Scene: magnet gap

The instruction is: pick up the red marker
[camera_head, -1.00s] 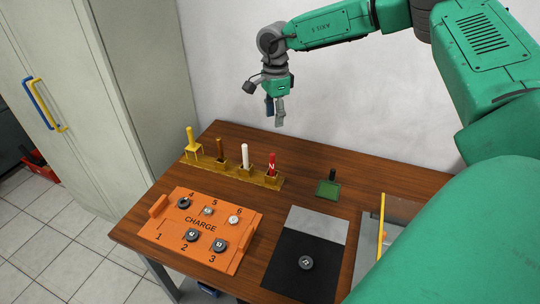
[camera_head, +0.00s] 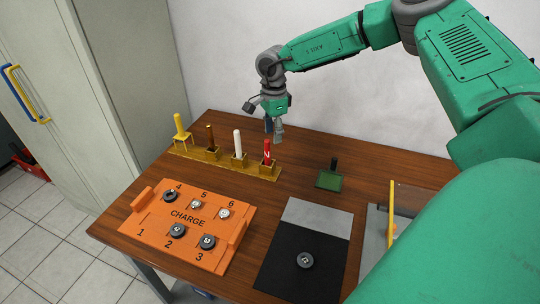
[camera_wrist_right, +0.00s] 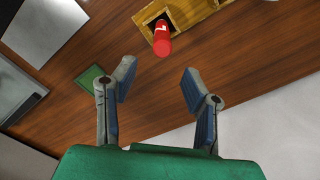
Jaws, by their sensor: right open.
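The red marker (camera_head: 267,151) stands upright in the rightmost holder of a yellow rack (camera_head: 208,158) near the back of the wooden table. My right gripper (camera_head: 274,136) is just above and behind it, pointing down. In the right wrist view the red marker (camera_wrist_right: 161,40) shows beyond the open fingers (camera_wrist_right: 157,85), with its base in a square holder. The fingers are apart with nothing between them, and they do not touch the marker. My left gripper is not in view.
An orange CHARGE board (camera_head: 188,222), a green block (camera_head: 329,180) and a black-and-grey mat (camera_head: 318,240) lie on the table. A cabinet stands at left.

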